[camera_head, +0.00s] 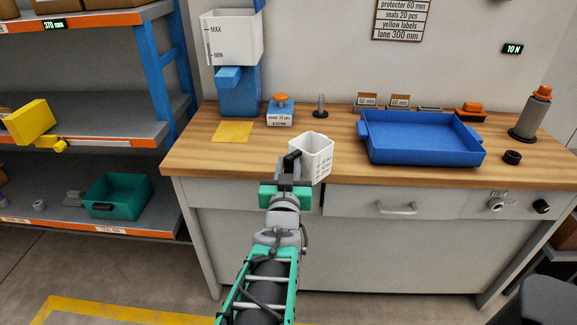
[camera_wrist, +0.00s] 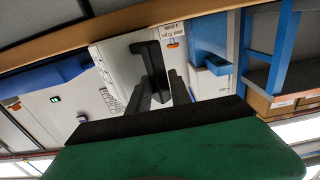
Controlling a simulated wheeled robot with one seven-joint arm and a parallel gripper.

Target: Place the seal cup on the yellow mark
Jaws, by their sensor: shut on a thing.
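The seal cup is a white, square, open-topped cup (camera_head: 316,157) with small dark print on one side. In the wrist view the cup (camera_wrist: 116,62) shows between and behind the dark fingers (camera_wrist: 165,88). The yellow mark (camera_head: 232,131) is a flat yellow square on the bench, left of the cup and bare. The cup is apart from it. I cannot tell exactly how high the cup is above the bench.
A blue dispenser with a white hopper (camera_head: 233,38) stands behind the mark. A small blue-white device with an orange knob (camera_head: 280,110) is right of the mark. A large blue tray (camera_head: 420,137) lies to the right. Bare wood (camera_head: 202,160) lies in front of the mark.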

